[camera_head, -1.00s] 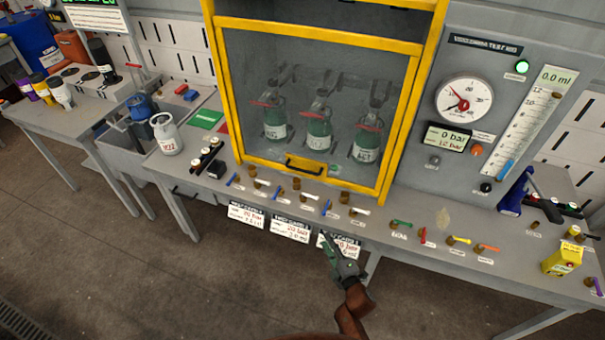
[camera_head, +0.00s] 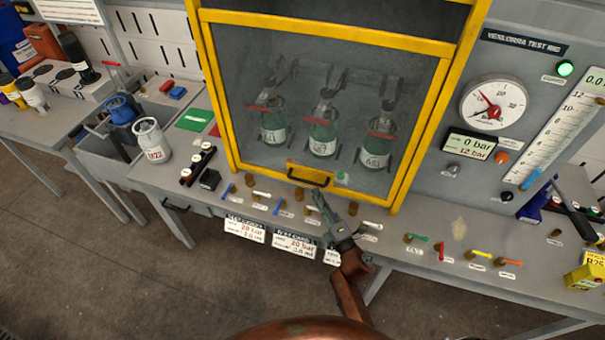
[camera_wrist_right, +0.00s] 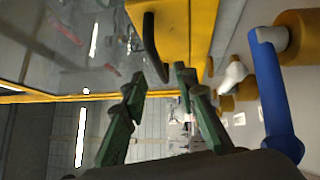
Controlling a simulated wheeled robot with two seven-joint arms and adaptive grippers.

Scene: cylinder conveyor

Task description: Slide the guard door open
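The guard door (camera_head: 424,125) is a clear pane in a yellow frame, and it is down over the front of the enclosure. Its black handle (camera_head: 309,176) sits on a yellow plate at the bottom edge. Three green cylinders (camera_head: 323,137) with red levers stand behind the pane. My right gripper (camera_head: 320,203) is just below and slightly right of the handle, apart from it. In the right wrist view, its two green fingers (camera_wrist_right: 160,78) are spread with nothing between them, and the handle (camera_wrist_right: 152,48) is just beyond the fingertips. My left gripper is out of view.
Small valves with coloured levers (camera_head: 482,254) line the bench's front, close under my right gripper. A gauge panel (camera_head: 495,102) stands to the right of the enclosure. A white-grey canister (camera_head: 152,142) stands at the left. Placards (camera_head: 294,243) hang from the front edge.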

